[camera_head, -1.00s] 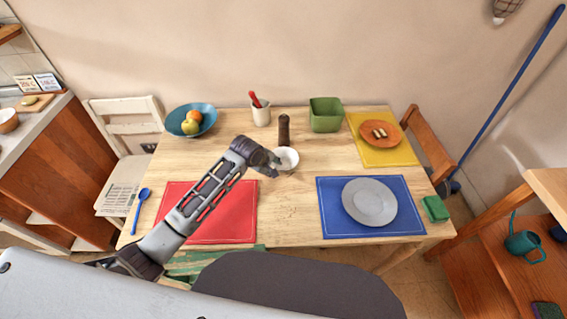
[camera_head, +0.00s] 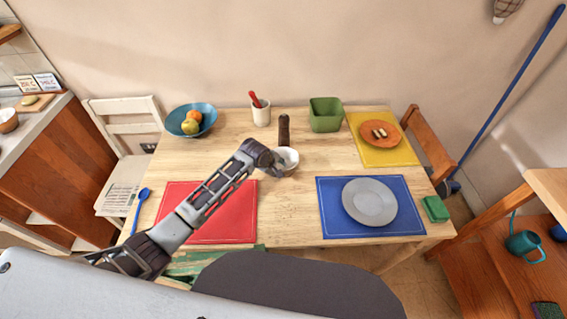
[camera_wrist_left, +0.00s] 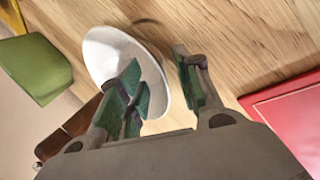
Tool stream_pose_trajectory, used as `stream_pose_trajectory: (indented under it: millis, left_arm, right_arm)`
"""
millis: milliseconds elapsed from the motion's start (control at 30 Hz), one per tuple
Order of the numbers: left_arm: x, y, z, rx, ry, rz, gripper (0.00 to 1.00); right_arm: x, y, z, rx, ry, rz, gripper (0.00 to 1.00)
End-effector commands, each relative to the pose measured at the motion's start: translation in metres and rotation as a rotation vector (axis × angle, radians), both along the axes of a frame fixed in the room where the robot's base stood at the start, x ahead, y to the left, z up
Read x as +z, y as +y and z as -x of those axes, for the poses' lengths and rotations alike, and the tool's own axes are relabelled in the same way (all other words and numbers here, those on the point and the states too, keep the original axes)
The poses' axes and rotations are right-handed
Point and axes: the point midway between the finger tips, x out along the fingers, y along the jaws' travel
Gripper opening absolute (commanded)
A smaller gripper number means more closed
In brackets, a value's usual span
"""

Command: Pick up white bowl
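The white bowl (camera_head: 290,157) stands on the wooden table, just in front of the dark brown pepper mill. My left gripper (camera_head: 277,166) is at the bowl's left side in the head view. In the left wrist view the gripper (camera_wrist_left: 157,60) is open, with green-padded fingers apart. One finger is over the inside of the bowl (camera_wrist_left: 108,52) and the other is outside it, with the rim between them. I cannot tell whether either finger touches the bowl. My right gripper is not in view.
The pepper mill (camera_head: 284,130) stands close behind the bowl. A cup with a red-handled tool (camera_head: 261,116), a green container (camera_head: 325,115) and a blue fruit bowl (camera_head: 192,120) stand farther back. A red placemat (camera_head: 235,215) and a blue placemat (camera_head: 335,225) lie nearer me.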

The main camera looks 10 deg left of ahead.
Motion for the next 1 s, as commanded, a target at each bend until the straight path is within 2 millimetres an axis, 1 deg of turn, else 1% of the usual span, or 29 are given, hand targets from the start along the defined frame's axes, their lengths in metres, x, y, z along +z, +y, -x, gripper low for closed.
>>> stream_pose_trajectory:
  millis: [533,800,1000]
  left_arm:
    - [-0.0019,-0.001,-0.0007,-0.001,0.0,0.001,0.34]
    - [-0.002,-0.0008,-0.0007,-0.001,0.0,0.001,0.0]
    - [-0.0014,-0.001,-0.0011,-0.001,-0.002,0.002,0.0]
  right_arm:
    - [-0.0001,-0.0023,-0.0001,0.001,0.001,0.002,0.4]
    - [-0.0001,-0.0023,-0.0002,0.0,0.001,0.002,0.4]
    - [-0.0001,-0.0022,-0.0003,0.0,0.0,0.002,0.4]
